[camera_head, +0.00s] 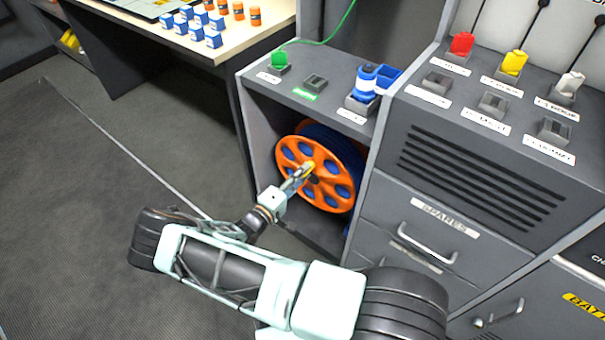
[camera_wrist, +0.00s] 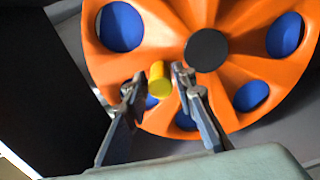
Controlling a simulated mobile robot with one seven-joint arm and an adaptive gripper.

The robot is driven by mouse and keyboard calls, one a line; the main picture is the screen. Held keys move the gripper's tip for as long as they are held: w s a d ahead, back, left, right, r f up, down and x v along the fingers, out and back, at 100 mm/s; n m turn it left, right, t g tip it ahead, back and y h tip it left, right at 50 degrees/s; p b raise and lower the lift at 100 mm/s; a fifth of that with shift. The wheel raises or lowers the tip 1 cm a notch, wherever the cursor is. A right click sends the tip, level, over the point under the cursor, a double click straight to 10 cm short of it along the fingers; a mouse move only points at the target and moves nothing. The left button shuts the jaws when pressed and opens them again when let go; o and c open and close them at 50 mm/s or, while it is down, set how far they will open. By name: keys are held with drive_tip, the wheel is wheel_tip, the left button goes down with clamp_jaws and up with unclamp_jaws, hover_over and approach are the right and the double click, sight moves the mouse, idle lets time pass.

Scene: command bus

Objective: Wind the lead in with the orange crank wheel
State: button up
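The orange crank wheel (camera_head: 342,188) stands upright in the open bay of a grey cabinet, with blue showing through its round holes. It fills much of the wrist view (camera_wrist: 240,65), with a black hub (camera_wrist: 207,50) at its middle. A yellow crank handle (camera_wrist: 159,78) sticks out from the wheel, lower left of the hub. My gripper (camera_wrist: 157,82) has its two fingers apart, one on each side of the handle. The right finger is close to the handle; I cannot tell whether either touches it. In the head view my gripper (camera_head: 305,172) is at the wheel's front.
A green plug (camera_head: 279,59) with a green lead sits on the cabinet top, near an empty socket (camera_head: 315,82) and a blue-and-white item (camera_head: 366,82). Cabinet walls flank the bay. Drawers with handles (camera_head: 428,244) stand right. Floor at left is clear.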

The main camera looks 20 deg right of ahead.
drive_tip(key=shift+o, duration=1.1)
drive_tip(key=v, duration=1.2)
